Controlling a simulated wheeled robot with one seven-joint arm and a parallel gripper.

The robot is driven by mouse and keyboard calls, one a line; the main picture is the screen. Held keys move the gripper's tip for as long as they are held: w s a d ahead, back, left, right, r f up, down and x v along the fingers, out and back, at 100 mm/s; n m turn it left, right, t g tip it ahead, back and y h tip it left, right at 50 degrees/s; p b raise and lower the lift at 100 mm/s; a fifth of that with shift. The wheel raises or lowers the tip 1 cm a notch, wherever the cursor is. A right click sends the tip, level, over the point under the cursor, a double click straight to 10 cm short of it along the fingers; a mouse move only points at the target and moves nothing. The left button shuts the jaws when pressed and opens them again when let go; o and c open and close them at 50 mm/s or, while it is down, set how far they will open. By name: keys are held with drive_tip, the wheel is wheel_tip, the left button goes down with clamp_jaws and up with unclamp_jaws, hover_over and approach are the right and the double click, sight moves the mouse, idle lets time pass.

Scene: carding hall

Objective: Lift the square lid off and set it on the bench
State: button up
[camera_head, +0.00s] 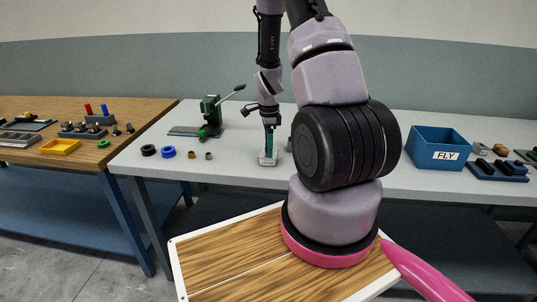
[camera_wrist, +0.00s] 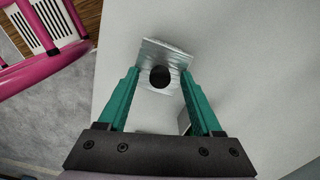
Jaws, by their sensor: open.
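The square lid (camera_wrist: 165,52) is a silvery metal plate with a dark round spot at its middle, a knob or a hole; I cannot tell which. In the head view the lid (camera_head: 267,162) is a small pale piece near the front of the grey bench (camera_head: 235,172). My gripper (camera_wrist: 158,78) is open, with its teal fingers on either side of the lid's near part and nothing clearly held. In the head view my gripper (camera_head: 268,153) points down just over the lid. What lies under the lid is hidden.
A green hand press (camera_head: 210,112) stands back left; black and blue rings (camera_head: 168,152) and small bushings lie front left. A blue bin marked FLY (camera_head: 425,150) stands right. My arm hides the bench's middle. A wooden bench (camera_head: 130,112) with parts adjoins at left.

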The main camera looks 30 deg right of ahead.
clamp_jaws()
drive_tip(key=shift+r, duration=0.1)
wheel_tip(320, 180, up, 11)
idle(0.6)
